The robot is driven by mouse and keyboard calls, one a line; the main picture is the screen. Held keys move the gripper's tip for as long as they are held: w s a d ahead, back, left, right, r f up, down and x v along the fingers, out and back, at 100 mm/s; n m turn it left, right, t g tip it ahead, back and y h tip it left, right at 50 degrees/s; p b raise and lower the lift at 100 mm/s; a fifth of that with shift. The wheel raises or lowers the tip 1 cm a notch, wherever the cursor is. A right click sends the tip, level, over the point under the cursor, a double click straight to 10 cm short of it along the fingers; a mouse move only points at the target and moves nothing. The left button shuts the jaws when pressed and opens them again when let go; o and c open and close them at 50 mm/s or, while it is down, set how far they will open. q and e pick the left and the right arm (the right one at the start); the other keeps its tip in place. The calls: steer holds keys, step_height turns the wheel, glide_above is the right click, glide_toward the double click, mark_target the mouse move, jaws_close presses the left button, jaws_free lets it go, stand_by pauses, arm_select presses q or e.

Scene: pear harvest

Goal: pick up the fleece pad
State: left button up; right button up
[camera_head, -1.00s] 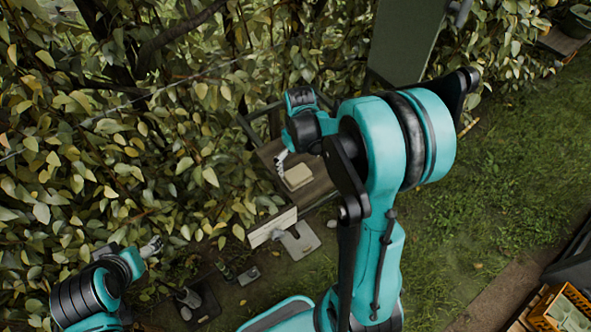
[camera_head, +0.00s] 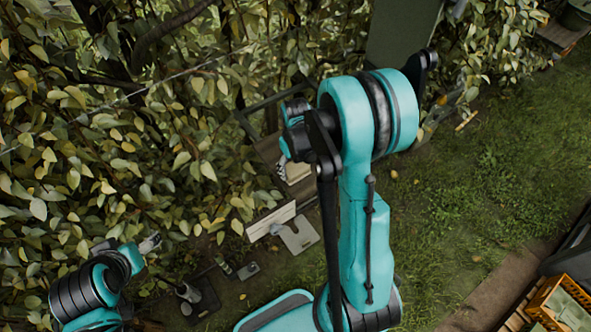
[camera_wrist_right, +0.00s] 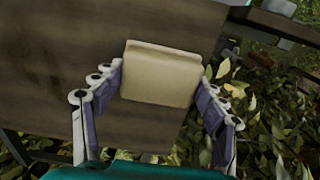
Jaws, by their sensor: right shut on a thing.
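The fleece pad (camera_wrist_right: 160,73) is a thick cream square block in the right wrist view. It sits between the two jointed fingers of my right gripper (camera_wrist_right: 160,88), which is shut on it. In the head view the pad (camera_head: 297,173) shows partly over the wooden bench, and my right arm hides much of that gripper (camera_head: 284,161). I cannot tell whether the pad touches the bench. My left gripper (camera_head: 150,244) is at the lower left by the foliage, away from the pad, too small to read.
The wooden bench (camera_wrist_right: 40,70) lies under the pad, with its edge near the pad's right side. A pale board (camera_head: 270,221) and a grey plate (camera_head: 300,236) are below it. Dense foliage is at left; open grass (camera_head: 490,150) is at right. A yellow crate (camera_head: 560,300) stands lower right.

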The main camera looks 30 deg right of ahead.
mark_target(296, 167)
steer(key=shift+r, duration=0.5)
step_height(296, 167, up, 3)
steer(key=shift+f, duration=0.1)
steer(key=s+d+r, duration=0.1)
steer(key=s+r, duration=0.2)
steer(key=s, duration=0.2)
steer(key=s+d+r+p, duration=0.1)
steer(key=s+r, duration=0.3)
steer(key=s, duration=0.2)
steer(key=shift+s+d, duration=0.2)
steer(key=shift+s, duration=0.05)
steer(key=shift+r, duration=0.1)
